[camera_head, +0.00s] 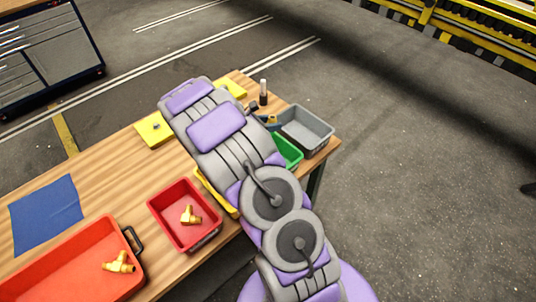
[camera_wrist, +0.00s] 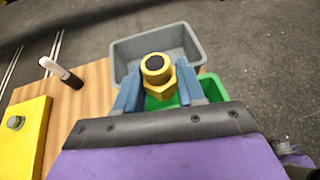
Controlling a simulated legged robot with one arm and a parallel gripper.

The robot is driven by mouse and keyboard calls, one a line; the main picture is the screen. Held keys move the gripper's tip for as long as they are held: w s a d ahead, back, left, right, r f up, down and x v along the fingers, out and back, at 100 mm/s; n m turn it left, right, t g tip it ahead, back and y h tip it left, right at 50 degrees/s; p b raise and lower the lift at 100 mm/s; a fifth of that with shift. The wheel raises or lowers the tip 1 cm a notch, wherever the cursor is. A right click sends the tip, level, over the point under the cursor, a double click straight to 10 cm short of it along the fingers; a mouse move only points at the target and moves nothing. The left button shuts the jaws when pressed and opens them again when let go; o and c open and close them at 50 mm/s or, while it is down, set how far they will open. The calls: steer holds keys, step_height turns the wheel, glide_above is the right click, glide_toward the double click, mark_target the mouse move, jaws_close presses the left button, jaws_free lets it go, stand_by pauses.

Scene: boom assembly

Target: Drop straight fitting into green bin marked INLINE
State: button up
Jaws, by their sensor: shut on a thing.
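My gripper (camera_wrist: 158,75) is shut on a brass-yellow straight fitting (camera_wrist: 157,70) with a hex collar and a dark round opening. The fitting sits between the two blue fingers in the wrist view. The green bin (camera_wrist: 213,88) shows below and behind the fitting, partly covered by the fingers and my wrist. In the head view the green bin (camera_head: 291,150) is mostly hidden by my purple and grey arm. No INLINE marking is readable. The exact height of the fitting above the bin cannot be told.
A grey bin (camera_head: 318,125) stands just beyond the green one. A black-and-white marker-like object (camera_head: 263,92) stands nearby. A red bin (camera_head: 173,211) and a larger red tray (camera_head: 60,270) each hold a yellow fitting. Yellow plates (camera_head: 148,133) and a blue mat (camera_head: 45,213) lie on the wooden table (camera_head: 105,170).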

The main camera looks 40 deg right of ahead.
steer(key=shift+s+d+f+m+g, duration=0.3)
steer(key=shift+s+f+m, duration=0.15)
steer(key=shift+s, duration=0.2)
steer(key=f+b, duration=0.1)
steer(key=f, duration=0.1)
steer(key=f+b, duration=0.3)
steer(key=f, duration=0.1)
steer(key=shift+a, duration=0.25)
steer(key=o, duration=1)
steer(key=shift+a+r, duration=0.15)
steer(key=shift+a, duration=0.1)
steer(key=shift+o, duration=1)
steer(key=shift+d, duration=0.15)
